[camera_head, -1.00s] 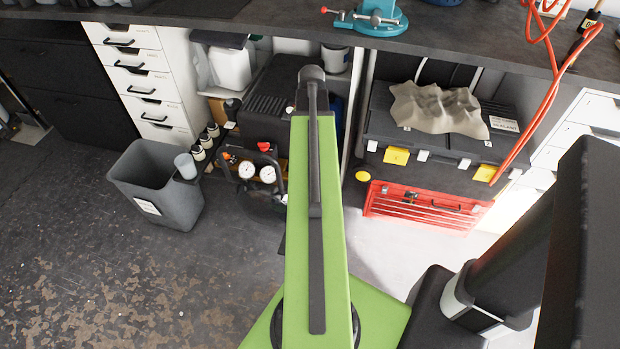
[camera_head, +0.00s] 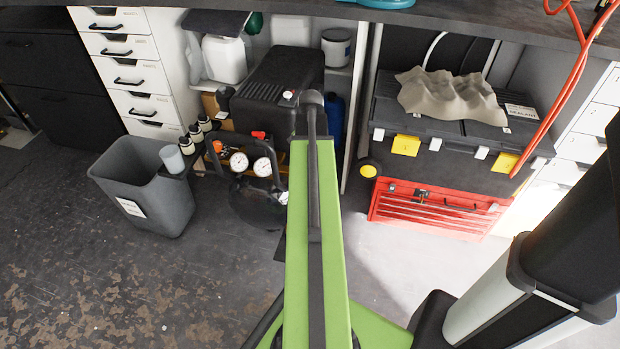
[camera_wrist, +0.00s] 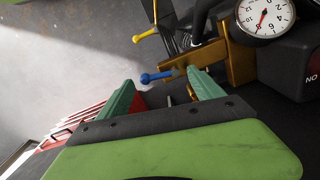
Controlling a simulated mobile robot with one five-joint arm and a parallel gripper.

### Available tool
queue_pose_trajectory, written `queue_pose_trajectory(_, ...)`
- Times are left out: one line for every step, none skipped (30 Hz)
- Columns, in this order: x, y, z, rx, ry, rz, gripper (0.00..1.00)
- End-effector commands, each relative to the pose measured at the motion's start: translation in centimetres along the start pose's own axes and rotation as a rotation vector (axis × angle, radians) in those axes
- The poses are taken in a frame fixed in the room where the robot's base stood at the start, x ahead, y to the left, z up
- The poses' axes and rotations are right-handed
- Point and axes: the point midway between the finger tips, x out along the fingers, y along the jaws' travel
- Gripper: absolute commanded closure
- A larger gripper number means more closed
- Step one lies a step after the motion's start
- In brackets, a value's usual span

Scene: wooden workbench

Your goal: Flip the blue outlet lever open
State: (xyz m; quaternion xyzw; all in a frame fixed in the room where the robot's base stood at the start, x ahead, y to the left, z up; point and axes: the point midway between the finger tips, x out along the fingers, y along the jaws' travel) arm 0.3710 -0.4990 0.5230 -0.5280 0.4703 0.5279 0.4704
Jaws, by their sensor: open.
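The blue lever (camera_wrist: 156,76) shows in the wrist view as a short rod with a rounded blue end, next to a brass-coloured block (camera_wrist: 236,62). My gripper (camera_wrist: 160,79) is open, with one green finger on each side of the view. The blue lever appears between the fingertips; I cannot tell its depth or whether a finger touches it. A yellow lever (camera_wrist: 146,35) lies farther up. In the head view, my green arm hides the gripper and the blue lever. The compressor's gauges (camera_head: 262,167) show left of my arm.
A round gauge (camera_wrist: 264,16) and a black housing (camera_wrist: 302,65) stand close on the right in the wrist view. A grey bin (camera_head: 145,190) stands left, and a red toolbox (camera_head: 435,208) right under black cases (camera_head: 440,150). The floor (camera_head: 130,285) in front is open.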

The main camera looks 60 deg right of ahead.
Motion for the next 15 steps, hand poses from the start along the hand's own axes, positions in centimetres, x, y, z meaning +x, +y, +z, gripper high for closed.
queue_pose_trajectory(1.11, -0.01, 0.01, 0.000, 0.000, 0.000, 0.24)
queue_pose_trajectory(1.21, -0.02, 0.01, 0.000, 0.000, 0.000, 0.24)
queue_pose_trajectory(1.27, -0.02, 0.01, 0.000, 0.000, 0.000, 0.24)
queue_pose_trajectory(1.25, -0.02, 0.01, 0.000, 0.000, 0.000, 0.24)
queue_pose_trajectory(1.21, -0.02, 0.01, 0.000, 0.000, 0.000, 0.24)
queue_pose_trajectory(1.13, -0.03, 0.01, 0.000, 0.000, 0.000, 0.24)
queue_pose_trajectory(1.07, -0.03, 0.01, -0.001, 0.000, 0.000, 0.24)
queue_pose_trajectory(1.04, -0.03, 0.02, -0.001, 0.000, 0.000, 0.24)
queue_pose_trajectory(1.03, -0.03, 0.02, -0.001, 0.000, 0.000, 0.24)
queue_pose_trajectory(1.02, -0.04, 0.02, -0.001, 0.000, 0.000, 0.24)
queue_pose_trajectory(1.02, -0.04, 0.02, -0.001, 0.000, 0.000, 0.26)
queue_pose_trajectory(1.02, -0.04, 0.02, -0.001, 0.000, 0.000, 0.32)
queue_pose_trajectory(1.02, -0.05, 0.02, -0.001, 0.000, 0.000, 0.36)
queue_pose_trajectory(1.02, -0.05, 0.02, -0.001, 0.000, 0.000, 0.40)
queue_pose_trajectory(1.02, -0.05, 0.03, -0.001, 0.000, 0.000, 0.45)
